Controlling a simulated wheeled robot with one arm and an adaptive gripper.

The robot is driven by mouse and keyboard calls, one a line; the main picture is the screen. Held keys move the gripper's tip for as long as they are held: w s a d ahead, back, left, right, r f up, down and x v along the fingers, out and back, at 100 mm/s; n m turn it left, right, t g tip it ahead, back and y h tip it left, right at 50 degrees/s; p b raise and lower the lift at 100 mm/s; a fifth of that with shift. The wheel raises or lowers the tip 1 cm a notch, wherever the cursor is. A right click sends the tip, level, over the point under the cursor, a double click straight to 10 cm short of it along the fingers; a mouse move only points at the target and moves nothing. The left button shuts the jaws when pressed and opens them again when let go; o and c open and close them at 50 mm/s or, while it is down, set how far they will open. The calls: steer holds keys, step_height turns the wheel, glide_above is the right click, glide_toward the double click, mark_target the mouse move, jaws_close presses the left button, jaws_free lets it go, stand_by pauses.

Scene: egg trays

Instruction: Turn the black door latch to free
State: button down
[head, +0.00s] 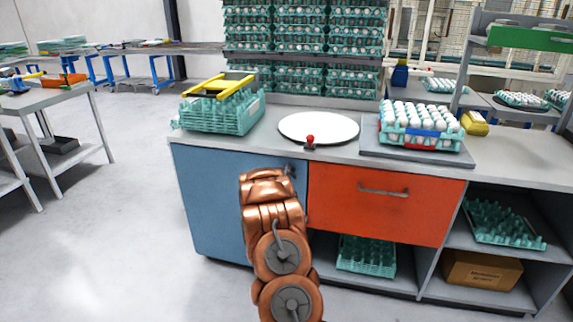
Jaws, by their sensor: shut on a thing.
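The black door latch (291,168) is a small dark shape at the upper right of the blue cabinet door (213,205), close to the edge by the orange drawer. My gripper (284,171) is at the latch, at the far end of my copper arm, and is shut on it. The wrist hides most of the fingers and part of the latch, so the latch's exact angle cannot be told. The blue door looks closed, flush with the cabinet front.
An orange drawer (382,205) with a metal handle is right of the latch. On the counter (345,163) are a teal crate (215,115), a white disc (322,128), a red knob (310,140) and an egg tray (415,140). Open floor lies left.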

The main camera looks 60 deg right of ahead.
steer(key=shift+w+a+f+n+p, duration=0.1)
steer(key=shift+f+n+p, duration=0.2)
steer(key=shift+n+p, duration=0.85)
steer(key=shift+w+d+f+n+p, duration=0.2)
steer(key=shift+n+p, duration=0.5)
steer(key=shift+n, duration=0.9)
steer(key=shift+w+a+f+n+p, duration=0.1)
steer(key=shift+a+f+n+p, duration=0.2)
steer(key=shift+n+p, duration=0.85)
steer(key=shift+d+f+n, duration=0.1)
steer(key=shift+f+n, duration=0.05)
steer(key=shift+n, duration=0.25)
steer(key=c, duration=1.2)
jaws_free()
steer(key=shift+s, duration=0.1)
steer(key=v, duration=1.2)
